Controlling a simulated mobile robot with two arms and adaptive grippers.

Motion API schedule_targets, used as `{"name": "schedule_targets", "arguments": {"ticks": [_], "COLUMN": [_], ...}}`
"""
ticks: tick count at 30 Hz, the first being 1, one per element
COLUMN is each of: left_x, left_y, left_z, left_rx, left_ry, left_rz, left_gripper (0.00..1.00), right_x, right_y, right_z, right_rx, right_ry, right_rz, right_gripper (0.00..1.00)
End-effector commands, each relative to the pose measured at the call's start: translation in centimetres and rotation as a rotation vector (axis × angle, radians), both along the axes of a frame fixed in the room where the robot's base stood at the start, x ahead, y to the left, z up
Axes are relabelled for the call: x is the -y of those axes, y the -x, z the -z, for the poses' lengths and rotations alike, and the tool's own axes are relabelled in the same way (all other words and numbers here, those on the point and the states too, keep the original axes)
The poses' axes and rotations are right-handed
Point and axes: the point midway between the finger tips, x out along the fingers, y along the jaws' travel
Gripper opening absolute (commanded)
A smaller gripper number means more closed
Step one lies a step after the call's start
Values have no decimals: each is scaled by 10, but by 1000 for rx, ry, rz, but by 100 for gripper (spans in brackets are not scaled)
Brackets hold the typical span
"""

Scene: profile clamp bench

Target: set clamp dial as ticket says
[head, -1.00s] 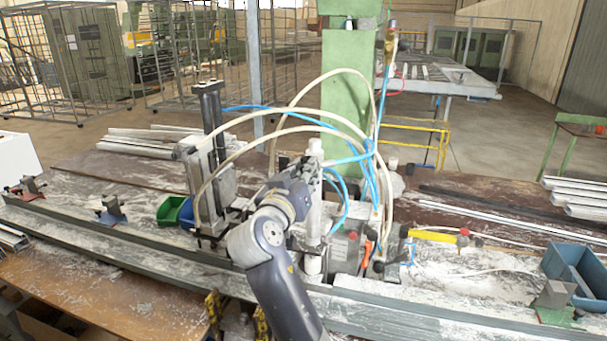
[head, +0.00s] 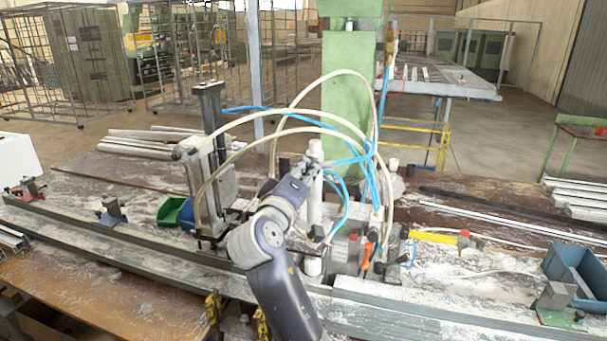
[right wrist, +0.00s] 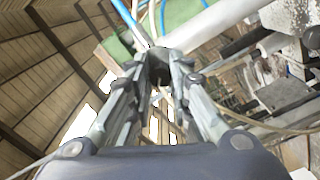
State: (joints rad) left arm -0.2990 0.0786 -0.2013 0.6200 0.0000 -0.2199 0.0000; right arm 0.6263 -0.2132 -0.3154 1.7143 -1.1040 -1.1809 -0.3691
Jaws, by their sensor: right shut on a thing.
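The clamp machine stands mid-bench in the head view, with a tall grey upright (head: 212,120) and a white vertical cylinder (head: 314,210). Cream hoses and blue tubes arch over it. My right gripper (head: 306,168) is among these parts, close to the white cylinder and partly hidden by my own wrist. In the right wrist view the fingers of my right gripper (right wrist: 158,72) converge on a small dark thing (right wrist: 158,66). I cannot tell clearly what it is. No dial face or ticket is readable. My left gripper is not in view.
Long grey profiles (head: 130,238) run along the bench front. A green bin (head: 169,211) is left of the machine. A blue bin (head: 578,270) and a metal block (head: 554,301) are at the right. A yellow-handled tool (head: 435,237) lies right of the machine. A green column (head: 349,90) rises behind.

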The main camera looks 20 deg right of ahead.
Motion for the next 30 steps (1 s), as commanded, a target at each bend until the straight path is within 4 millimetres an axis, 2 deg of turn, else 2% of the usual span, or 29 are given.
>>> {"name": "schedule_targets", "arguments": {"ticks": [12, 28, 29, 30], "left_x": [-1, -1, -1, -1], "left_y": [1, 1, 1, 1], "left_z": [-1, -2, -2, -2], "left_rx": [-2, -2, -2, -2], "left_ry": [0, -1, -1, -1], "left_rz": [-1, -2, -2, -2], "left_gripper": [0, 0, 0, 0], "right_x": [1, 1, 1, 1], "right_y": [0, 0, 0, 0], "right_z": [-4, -5, -5, -5], "right_rx": [-97, -108, -107, -107], "right_ry": [155, 177, 177, 177], "right_rz": [3, 2, 2, 2], "right_gripper": [0, 0, 21, 30]}}
